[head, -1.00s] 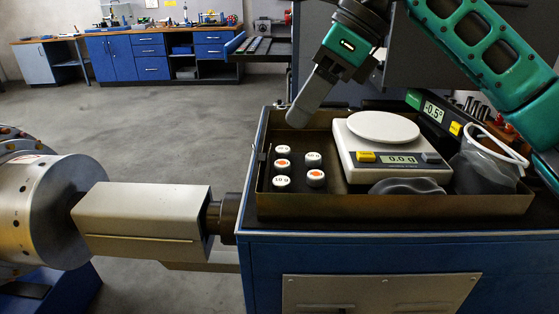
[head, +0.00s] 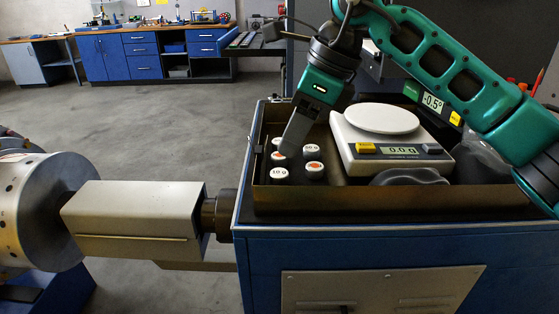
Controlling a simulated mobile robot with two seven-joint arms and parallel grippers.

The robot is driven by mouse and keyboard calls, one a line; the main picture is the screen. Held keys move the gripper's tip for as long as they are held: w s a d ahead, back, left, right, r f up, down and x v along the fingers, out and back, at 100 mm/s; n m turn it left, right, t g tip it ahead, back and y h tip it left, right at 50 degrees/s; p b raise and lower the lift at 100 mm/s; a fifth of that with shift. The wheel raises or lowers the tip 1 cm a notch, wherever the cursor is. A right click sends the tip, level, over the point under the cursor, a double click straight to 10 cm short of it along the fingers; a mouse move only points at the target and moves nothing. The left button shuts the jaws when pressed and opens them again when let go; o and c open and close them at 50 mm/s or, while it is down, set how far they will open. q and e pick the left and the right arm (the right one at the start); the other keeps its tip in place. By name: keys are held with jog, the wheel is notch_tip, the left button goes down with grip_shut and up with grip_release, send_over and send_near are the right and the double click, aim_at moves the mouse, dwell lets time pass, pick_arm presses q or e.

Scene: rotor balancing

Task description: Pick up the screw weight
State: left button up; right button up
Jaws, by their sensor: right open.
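Several small screw weights with white tops stand in the left part of a brown tray (head: 375,199). The front-left one (head: 279,174) reads 10 g. The front-right one (head: 315,167) and the middle-left one (head: 278,156) have orange marks. Another weight (head: 277,142) stands behind at the left, and one at the back right (head: 312,148). My right gripper (head: 291,150) points down among the weights, its tips close to the middle-left one. It is open, with the gap hard to see from here; contact cannot be told. My left gripper is out of view.
A scale (head: 390,152) reading 0.0 g stands in the tray right of the weights. A rotor machine (head: 40,210) is at the left.

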aim_at(279, 161)
jog(key=x, duration=0.3)
jog(key=shift+s+f, duration=0.1)
jog(key=shift+f, duration=0.1)
grip_shut()
jog(key=shift+r, duration=0.15)
